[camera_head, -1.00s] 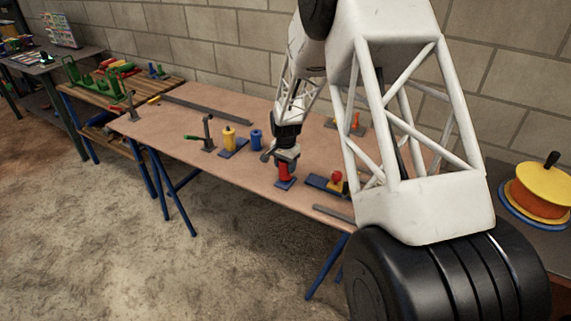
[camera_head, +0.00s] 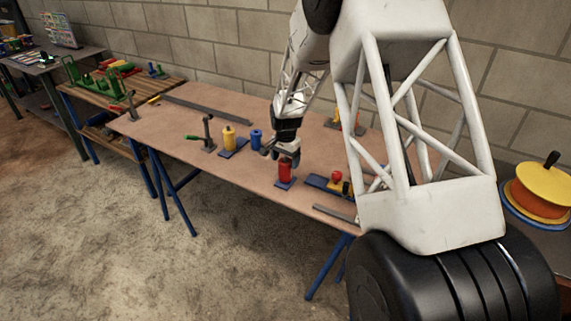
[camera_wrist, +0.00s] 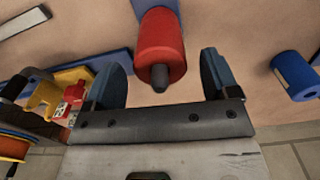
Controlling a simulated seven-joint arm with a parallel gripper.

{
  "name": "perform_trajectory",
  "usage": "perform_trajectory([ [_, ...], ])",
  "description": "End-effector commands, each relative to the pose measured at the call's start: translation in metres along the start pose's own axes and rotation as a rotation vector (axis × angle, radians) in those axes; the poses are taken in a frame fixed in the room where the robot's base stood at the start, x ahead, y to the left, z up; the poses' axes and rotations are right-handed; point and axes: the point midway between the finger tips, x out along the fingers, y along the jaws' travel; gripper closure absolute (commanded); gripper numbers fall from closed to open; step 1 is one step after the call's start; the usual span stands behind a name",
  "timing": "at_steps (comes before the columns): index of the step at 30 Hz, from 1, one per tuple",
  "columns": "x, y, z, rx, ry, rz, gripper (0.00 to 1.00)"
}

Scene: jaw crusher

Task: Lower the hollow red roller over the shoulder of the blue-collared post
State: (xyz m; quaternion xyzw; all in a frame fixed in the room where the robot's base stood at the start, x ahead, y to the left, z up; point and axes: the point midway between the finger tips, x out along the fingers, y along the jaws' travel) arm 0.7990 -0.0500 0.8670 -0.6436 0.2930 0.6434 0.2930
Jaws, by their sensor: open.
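The red roller (camera_head: 285,172) stands upright on a small blue base plate (camera_head: 284,185) near the table's front edge. In the wrist view the roller (camera_wrist: 160,45) is around a post, whose dark rounded tip (camera_wrist: 159,78) sticks out of its end. The roller hides the collar and shoulder, so I cannot tell how it sits against them. My gripper (camera_head: 289,154) is just above the roller. In the wrist view its two blue-grey fingers (camera_wrist: 164,66) are spread wide, one to each side of the roller and tip, apart from both and empty.
A yellow roller (camera_head: 229,138) on a blue base and a blue roller (camera_head: 256,137) stand to the left. A toggle clamp (camera_head: 208,138) is farther left. The table's front left is clear.

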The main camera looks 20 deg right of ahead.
Motion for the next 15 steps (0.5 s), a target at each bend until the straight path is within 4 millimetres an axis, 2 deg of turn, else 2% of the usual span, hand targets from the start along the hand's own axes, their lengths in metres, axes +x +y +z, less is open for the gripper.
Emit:
perform_trajectory([
  [6, -0.029, 0.0, 0.0, 0.0, 0.001, -0.001, 0.19],
  [15, -0.05, 0.0, 0.0, 0.0, 0.0, 0.0, 0.19],
])
